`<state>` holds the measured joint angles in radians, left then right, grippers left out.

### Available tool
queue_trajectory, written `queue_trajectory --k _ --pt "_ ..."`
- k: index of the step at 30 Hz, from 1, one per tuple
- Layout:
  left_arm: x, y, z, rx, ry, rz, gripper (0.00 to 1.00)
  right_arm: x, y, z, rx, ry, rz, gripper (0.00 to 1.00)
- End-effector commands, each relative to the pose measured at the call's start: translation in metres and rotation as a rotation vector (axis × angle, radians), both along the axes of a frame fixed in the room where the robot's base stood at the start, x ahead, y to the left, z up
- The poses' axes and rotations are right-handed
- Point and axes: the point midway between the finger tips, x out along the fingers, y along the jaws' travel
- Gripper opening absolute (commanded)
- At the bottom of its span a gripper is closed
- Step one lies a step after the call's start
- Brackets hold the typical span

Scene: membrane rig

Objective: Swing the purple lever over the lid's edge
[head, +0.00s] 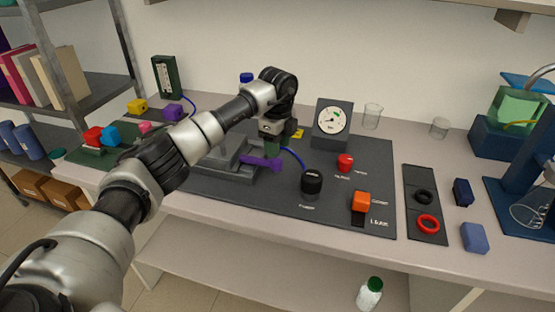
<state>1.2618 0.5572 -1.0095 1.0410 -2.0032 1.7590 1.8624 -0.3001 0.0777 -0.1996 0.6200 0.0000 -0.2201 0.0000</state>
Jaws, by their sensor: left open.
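The purple lever (262,163) lies low at the right side of the grey membrane rig (238,174), its rounded end pointing right. The rig's grey lid (222,157) is partly hidden behind my left forearm. My left arm reaches in from the left, and my left gripper (272,150) points down just above and behind the lever's right part. It is open; its fingertips are small and partly hidden, and I cannot tell whether they touch the lever. My right gripper is out of view.
The dark mat holds a gauge (332,121), a black knob (312,181), a red button (345,162) and an orange switch (360,202). A blue tube (293,156) runs close beside the gripper. A tray with black and red rings (428,224) lies right.

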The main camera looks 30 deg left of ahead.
Motion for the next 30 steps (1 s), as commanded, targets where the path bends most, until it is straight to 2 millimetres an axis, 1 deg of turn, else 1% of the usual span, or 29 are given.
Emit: queue_trajectory --k 1,3,6,10,14,30 --pt "0.001 0.0 0.01 0.0 -0.004 0.001 0.46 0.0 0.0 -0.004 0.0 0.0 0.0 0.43" --pt "0.001 0.0 0.023 0.0 -0.004 0.001 0.46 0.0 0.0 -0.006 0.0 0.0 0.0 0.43" --pt "0.001 0.0 0.037 0.0 -0.003 0.001 0.46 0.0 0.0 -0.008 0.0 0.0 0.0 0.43" --pt "0.001 0.0 0.048 0.0 -0.001 0.001 0.46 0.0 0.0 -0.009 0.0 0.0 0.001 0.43" --pt "0.0 0.0 0.051 0.0 0.0 0.001 0.46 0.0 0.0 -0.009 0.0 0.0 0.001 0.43" --pt "0.0 0.0 0.05 0.0 0.0 0.001 0.46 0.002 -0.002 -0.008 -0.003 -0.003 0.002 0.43"
